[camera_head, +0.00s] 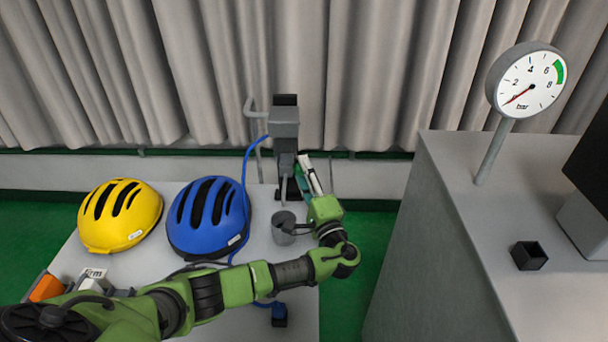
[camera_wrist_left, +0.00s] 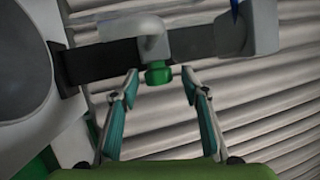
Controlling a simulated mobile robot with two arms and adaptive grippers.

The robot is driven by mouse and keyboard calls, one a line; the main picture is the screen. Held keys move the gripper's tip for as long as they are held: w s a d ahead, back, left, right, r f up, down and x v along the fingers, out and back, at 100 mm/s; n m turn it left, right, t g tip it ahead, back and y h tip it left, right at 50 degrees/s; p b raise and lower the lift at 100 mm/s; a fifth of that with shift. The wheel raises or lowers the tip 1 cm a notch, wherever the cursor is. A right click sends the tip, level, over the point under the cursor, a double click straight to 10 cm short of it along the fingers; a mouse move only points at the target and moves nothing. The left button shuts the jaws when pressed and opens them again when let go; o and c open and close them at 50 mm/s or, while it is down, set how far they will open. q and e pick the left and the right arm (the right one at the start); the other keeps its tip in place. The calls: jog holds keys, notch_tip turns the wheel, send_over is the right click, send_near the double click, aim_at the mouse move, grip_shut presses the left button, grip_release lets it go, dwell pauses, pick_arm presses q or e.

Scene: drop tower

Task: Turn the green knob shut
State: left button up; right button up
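The green knob (camera_wrist_left: 158,74) shows in the left wrist view. It sits at the end of a short grey elbow pipe (camera_wrist_left: 153,42) on a dark bar. I cannot make out the knob in the head view. My left gripper (camera_wrist_left: 160,80) is open, with its two teal-lined fingers apart on either side of the knob's end. The fingers look clear of the knob, but the depth is hard to judge. In the head view the left gripper (camera_head: 309,178) reaches up beside the dark and grey drop tower (camera_head: 285,125). My right gripper is not in view.
A yellow helmet (camera_head: 121,216) and a blue helmet (camera_head: 208,217) lie on the grey table (camera_head: 150,268). A grey cup (camera_head: 284,228) stands close to my left wrist. A pressure gauge (camera_head: 527,82) and a small black box (camera_head: 529,255) are on the right cabinet (camera_head: 470,250). A blue hose (camera_head: 245,175) hangs from the tower.

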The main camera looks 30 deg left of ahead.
pick_arm(q)
jog(key=shift+f, duration=0.1)
jog(key=v, duration=1.2)
